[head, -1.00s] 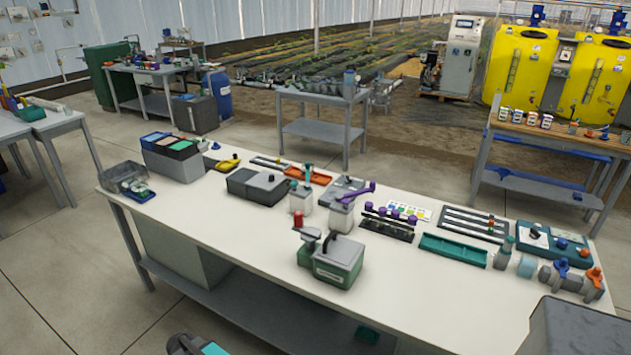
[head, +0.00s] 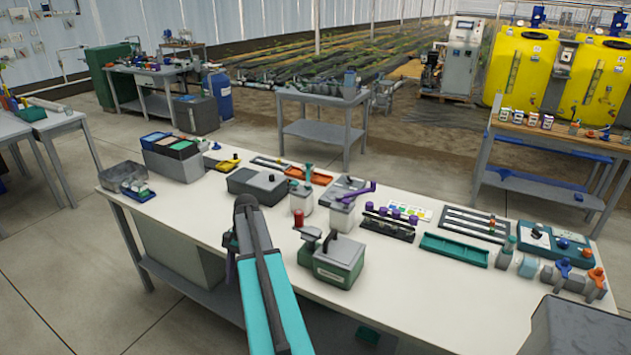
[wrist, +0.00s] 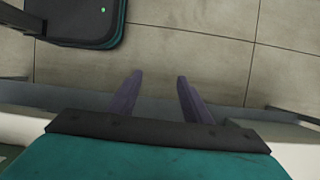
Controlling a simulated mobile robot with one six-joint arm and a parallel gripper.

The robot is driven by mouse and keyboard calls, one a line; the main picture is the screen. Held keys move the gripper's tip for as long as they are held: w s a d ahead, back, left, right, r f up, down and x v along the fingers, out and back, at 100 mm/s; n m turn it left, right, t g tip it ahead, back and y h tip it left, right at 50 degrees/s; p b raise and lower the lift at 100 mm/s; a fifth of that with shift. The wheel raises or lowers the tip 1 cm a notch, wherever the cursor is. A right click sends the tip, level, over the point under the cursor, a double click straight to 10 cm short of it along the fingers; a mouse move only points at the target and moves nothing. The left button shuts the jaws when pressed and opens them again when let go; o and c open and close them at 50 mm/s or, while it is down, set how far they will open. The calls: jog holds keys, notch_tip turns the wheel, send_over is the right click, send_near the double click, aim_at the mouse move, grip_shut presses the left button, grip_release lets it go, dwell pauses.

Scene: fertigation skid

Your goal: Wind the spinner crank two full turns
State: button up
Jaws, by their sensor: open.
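The spinner is taken to be the green box with a grey top (head: 338,264) near the front edge of the white table, in the head view. Its crank (head: 310,234) is a grey arm at the left of the box with an upright red knob (head: 299,218). My gripper (head: 230,268) hangs to the left of the spinner by the table's front edge, partly hidden by my teal arm. In the wrist view my gripper (wrist: 158,82) shows two purple fingers spread apart with nothing between them, over tiled floor. The crank is not in the wrist view.
A dark grey box (head: 258,184) lies behind my arm, and a green tray (head: 454,250) lies to the right. The white tabletop (head: 190,215) is clear at front left.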

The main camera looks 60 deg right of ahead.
jog(key=s+d+r+m+t, duration=0.1)
jog(key=s+d+r+m, duration=0.2)
jog(key=s+d+r, duration=0.2)
jog(key=s+d+r+m+t, duration=0.1)
jog(key=s+d+r+m, duration=0.2)
jog(key=d+r, duration=0.7)
jog(key=s+d+r+m+t+h, duration=0.1)
jog(key=s+d+r, duration=0.6)
jog(key=r, duration=0.7)
jog(key=shift+s+d+r+m+b, duration=0.15)
jog(key=shift+d+m+b, duration=0.2)
jog(key=shift+d+m, duration=0.55)
jog(key=shift+a+f, duration=0.1)
jog(key=shift+f, duration=0.1)
jog(key=b, duration=0.6)
send_over(301, 212)
jog(key=s+d, duration=0.2)
notch_tip(301, 212, down, 5)
jog(key=shift+w+p+x, duration=0.1)
jog(key=shift+p+x, duration=0.1)
jog(key=shift+x, duration=1.85)
jog(key=shift+w+p+x, duration=0.15)
jog(key=shift+p+x, duration=0.05)
jog(key=shift+x, duration=1.85)
jog(key=shift+c, duration=0.6)
